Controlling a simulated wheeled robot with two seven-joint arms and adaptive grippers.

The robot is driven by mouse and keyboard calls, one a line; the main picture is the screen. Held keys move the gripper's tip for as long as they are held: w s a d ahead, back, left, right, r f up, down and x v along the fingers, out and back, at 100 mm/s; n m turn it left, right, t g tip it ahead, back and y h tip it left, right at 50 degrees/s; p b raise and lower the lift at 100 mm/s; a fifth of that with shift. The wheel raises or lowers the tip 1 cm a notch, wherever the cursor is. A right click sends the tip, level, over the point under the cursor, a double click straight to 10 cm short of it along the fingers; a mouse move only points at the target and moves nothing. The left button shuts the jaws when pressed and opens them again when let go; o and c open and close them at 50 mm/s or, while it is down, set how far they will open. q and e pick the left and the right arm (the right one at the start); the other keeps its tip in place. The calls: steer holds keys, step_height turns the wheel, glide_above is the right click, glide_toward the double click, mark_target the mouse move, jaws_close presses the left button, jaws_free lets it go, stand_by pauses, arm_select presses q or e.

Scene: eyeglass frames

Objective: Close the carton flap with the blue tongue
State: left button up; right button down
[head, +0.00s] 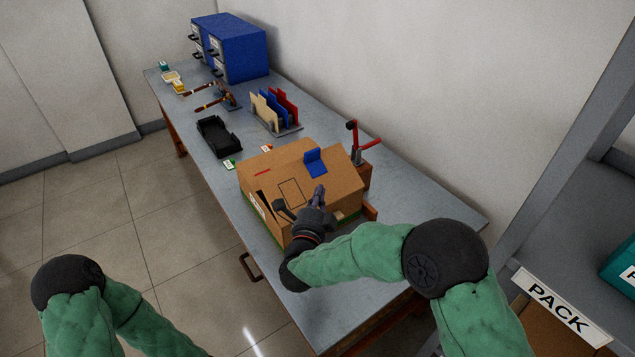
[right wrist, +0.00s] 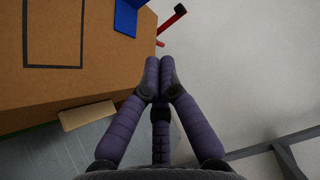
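The brown carton (head: 265,212) stands on the grey table in the head view. Its top panel, with a black rectangle outline (head: 290,192), slopes, and a dark gap shows at its left end. The blue tongue (head: 315,162) sticks out at the panel's far edge; it also shows at the top of the right wrist view (right wrist: 127,16). My right gripper (head: 319,192) is over the near right part of the carton. In the wrist view its purple fingers (right wrist: 160,66) meet at the tips, with nothing visible between them. My left gripper is outside the head view.
A red-handled device (head: 355,145) stands just behind the carton. A rack of coloured boards (head: 275,112), a black tray (head: 217,138) and blue drawers (head: 232,48) stand farther along the table (head: 440,200). A wall runs along its far side.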

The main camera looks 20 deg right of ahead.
steer(key=b, duration=0.2)
glide_toward(320, 152)
steer(key=d, duration=0.3)
steer(key=shift+w+d+f, duration=0.1)
steer(key=shift+w+d, duration=0.15)
steer(key=shift+d, duration=0.05)
steer(key=w, duration=0.1)
steer(key=w+a+b, duration=0.1)
steer(key=w, duration=0.1)
steer(key=shift+w+a+r, duration=0.1)
steer(key=shift+w+r, duration=0.15)
steer(key=shift+w, duration=0.35)
